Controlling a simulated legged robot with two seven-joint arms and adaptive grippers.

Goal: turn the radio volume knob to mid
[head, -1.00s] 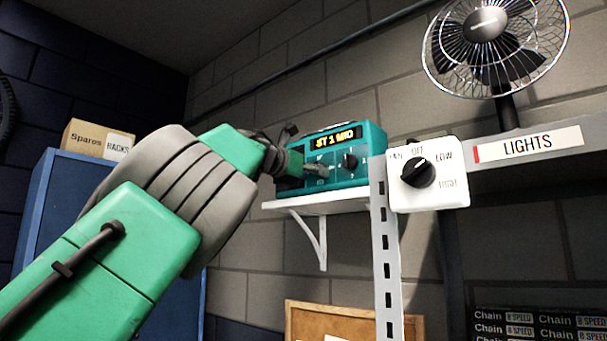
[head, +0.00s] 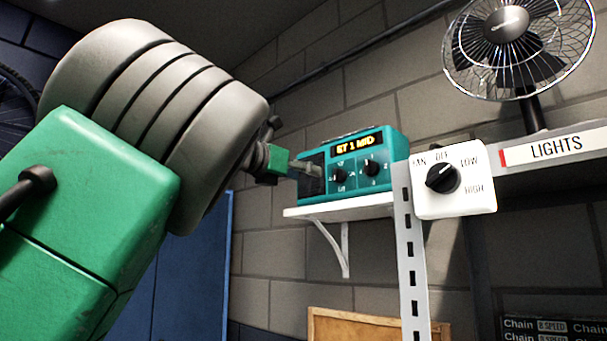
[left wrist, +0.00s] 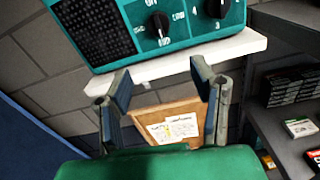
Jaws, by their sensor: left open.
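The teal radio (head: 350,190) sits on a white wall shelf (head: 340,207). Its lit display (head: 354,144) appears to read "ST 1 MID". Two black knobs are on its front: a left knob (head: 340,175) and a right knob (head: 370,167). In the left wrist view, the left knob (left wrist: 159,27) has word labels, too small to read surely, and the right knob (left wrist: 217,8) has numbers. My left gripper (head: 305,167) is in front of the radio's dark speaker grille. Its fingers (left wrist: 163,83) are apart and empty, below the knobs in the wrist view, touching neither. My right gripper is not in view.
A white fan switch box (head: 455,180) with a black knob is right of the radio, beside a slotted upright (head: 411,270). A desk fan (head: 520,40) stands above on a shelf labelled LIGHTS (head: 555,148). A cork board (head: 365,327) hangs below.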

